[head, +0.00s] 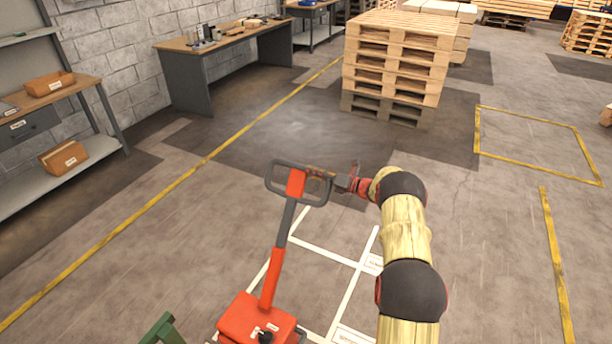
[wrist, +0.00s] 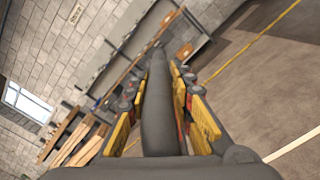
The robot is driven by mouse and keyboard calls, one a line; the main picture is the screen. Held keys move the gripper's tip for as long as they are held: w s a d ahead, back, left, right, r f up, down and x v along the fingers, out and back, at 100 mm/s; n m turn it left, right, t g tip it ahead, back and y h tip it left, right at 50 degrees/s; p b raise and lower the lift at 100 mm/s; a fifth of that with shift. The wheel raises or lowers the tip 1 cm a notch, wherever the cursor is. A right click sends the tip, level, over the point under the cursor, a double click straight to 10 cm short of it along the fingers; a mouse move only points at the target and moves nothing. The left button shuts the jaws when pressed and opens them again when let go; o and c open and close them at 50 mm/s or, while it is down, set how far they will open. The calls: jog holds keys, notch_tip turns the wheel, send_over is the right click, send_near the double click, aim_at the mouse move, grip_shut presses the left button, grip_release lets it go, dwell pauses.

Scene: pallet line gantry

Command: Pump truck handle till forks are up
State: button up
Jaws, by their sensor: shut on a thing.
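The truck handle (head: 282,232) is a red and dark grey shaft with a dark loop grip on top. It rises from the red pump body (head: 256,318) and leans slightly right in the head view. My gripper (head: 322,172) reaches in from the right and is shut on the loop's right side. In the wrist view the dark grey bar of the handle loop (wrist: 158,105) runs between my gripper's yellow-padded fingers (wrist: 160,120). The forks cannot be made out in either view, so their height does not show.
White floor lines (head: 330,254) mark bays by the truck. A green object (head: 162,332) stands at the lower left. A pallet stack (head: 396,65), a workbench (head: 225,38) and a shelf with bins (head: 60,150) stand farther back. Open floor lies between.

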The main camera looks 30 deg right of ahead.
jog(key=shift+w+d+f, duration=0.3)
jog(key=shift+d+f, duration=0.1)
jog(key=o, duration=1)
jog(key=shift+d, duration=0.1)
jog(key=v, duration=1.2)
